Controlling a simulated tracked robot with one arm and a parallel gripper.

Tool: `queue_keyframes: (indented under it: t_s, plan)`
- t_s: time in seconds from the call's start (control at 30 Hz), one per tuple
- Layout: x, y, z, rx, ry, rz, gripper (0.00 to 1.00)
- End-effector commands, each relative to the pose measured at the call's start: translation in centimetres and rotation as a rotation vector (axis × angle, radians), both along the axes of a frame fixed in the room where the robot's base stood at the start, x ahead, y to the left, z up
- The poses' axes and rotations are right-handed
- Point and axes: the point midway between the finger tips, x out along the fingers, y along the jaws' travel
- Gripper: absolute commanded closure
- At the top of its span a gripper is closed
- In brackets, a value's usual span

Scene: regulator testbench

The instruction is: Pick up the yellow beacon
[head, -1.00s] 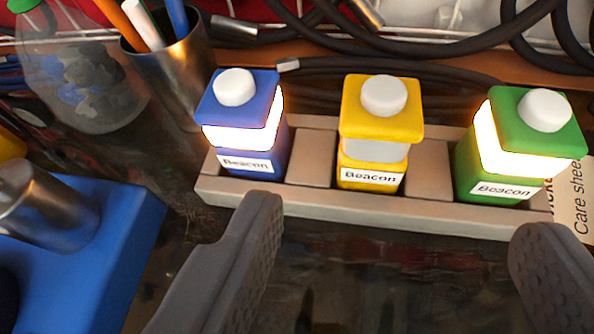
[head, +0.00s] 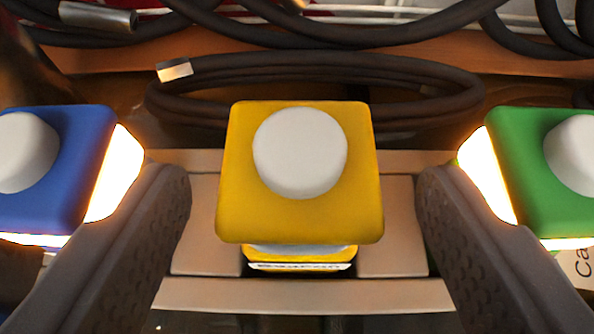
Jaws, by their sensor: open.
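The yellow beacon (head: 300,222) stands upright in the middle of a beige rack (head: 300,296), seen from nearly straight above. It has a square yellow cap with a round white knob on top, and its light band looks unlit. Its label is mostly hidden under the cap. My gripper (head: 305,205) is open, with one dark grey finger on each side of the yellow beacon. Visible gaps separate both fingers from it, and nothing is held.
A lit blue beacon (head: 75,165) stands close beside my left finger, and a lit green beacon (head: 535,160) close beside my right finger. Black cables (head: 320,70) lie coiled behind the rack.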

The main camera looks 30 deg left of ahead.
Motion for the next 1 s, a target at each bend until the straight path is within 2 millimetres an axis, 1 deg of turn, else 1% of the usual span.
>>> queue_keyframes:
  t_s: [0.23, 0.4, 0.67, 0.7, 0.77, 0.8, 0.83, 0.87, 1.0]
  plan:
    - [2.0, 1.4, -1.7, -0.003, 0.002, 0.001, 0.35]
    - [3.2, 2.2, -2.2, 0.001, -0.001, 0.001, 0.35]
    - [3.4, 2.3, -2.3, 0.001, -0.001, 0.001, 0.35]
    - [3.4, 2.3, -2.3, 0.000, 0.000, 0.001, 0.46]
    - [3.4, 2.3, -2.3, 0.000, 0.000, 0.001, 0.62]
    - [3.4, 2.3, -2.3, 0.000, 0.000, 0.001, 0.73]
    - [3.3, 2.3, -2.3, 0.000, 0.000, 0.001, 0.82]
    - [3.3, 2.3, -2.3, 0.000, 0.000, 0.001, 0.86]
    - [3.3, 2.3, -2.3, 0.000, 0.000, 0.001, 0.86]
